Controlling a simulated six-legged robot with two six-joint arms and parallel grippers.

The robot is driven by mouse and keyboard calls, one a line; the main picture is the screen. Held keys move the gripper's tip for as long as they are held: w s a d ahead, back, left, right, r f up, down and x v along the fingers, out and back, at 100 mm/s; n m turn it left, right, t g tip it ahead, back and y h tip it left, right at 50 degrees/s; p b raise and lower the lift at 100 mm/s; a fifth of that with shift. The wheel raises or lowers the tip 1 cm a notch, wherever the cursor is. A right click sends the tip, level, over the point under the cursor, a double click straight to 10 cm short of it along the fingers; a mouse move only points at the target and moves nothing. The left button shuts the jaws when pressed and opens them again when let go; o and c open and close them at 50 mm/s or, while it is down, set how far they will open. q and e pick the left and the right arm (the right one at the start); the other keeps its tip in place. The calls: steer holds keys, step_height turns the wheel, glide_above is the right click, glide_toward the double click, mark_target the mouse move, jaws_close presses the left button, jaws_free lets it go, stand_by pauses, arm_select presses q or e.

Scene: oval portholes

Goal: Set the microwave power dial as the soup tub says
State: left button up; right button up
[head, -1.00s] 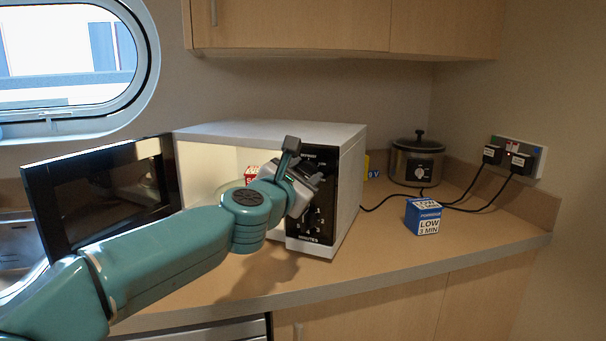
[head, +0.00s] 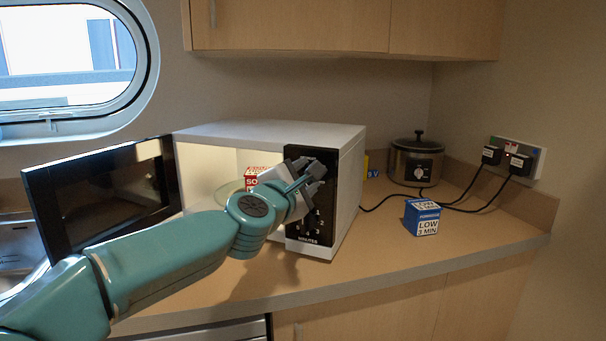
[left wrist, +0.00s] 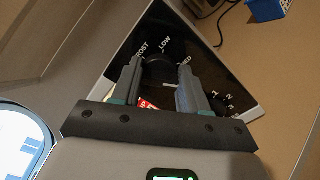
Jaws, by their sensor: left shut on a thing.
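My left gripper (head: 312,178) is at the upper part of the microwave's black control panel (head: 322,236). In the left wrist view, its fingers (left wrist: 160,82) are closed on the dark power dial (left wrist: 158,70), with DEFROST (partly cut), LOW and MED lettering around it. The dial's pointer is hard to make out. In the head view my gripper hides the dial. The white microwave (head: 262,133) has its door open. A red and white tub (head: 252,174), lettered "SO...", stands inside; my arm partly hides it. My right gripper is not in view.
A blue and white box (head: 422,218) reading "LOW 3 MIN" sits on the counter right of the microwave. Behind it are a slow cooker (head: 416,162), black cables and a wall socket (head: 516,158). The open door (head: 100,195) extends left. The lower MINUTES dial is partly hidden.

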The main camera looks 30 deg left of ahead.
arm_select(q)
steer(key=m+p, duration=0.1)
steer(key=m, duration=0.4)
steer(key=shift+m, duration=0.4)
stand_by(0.4)
steer(key=o, duration=1.1)
steer(key=shift+f, duration=0.1)
steer(key=shift+c, duration=0.2)
steer(key=shift+s, duration=0.1)
steer(key=p+v, duration=0.2)
steer(key=v, duration=1.4)
steer(key=shift+s, duration=0.1)
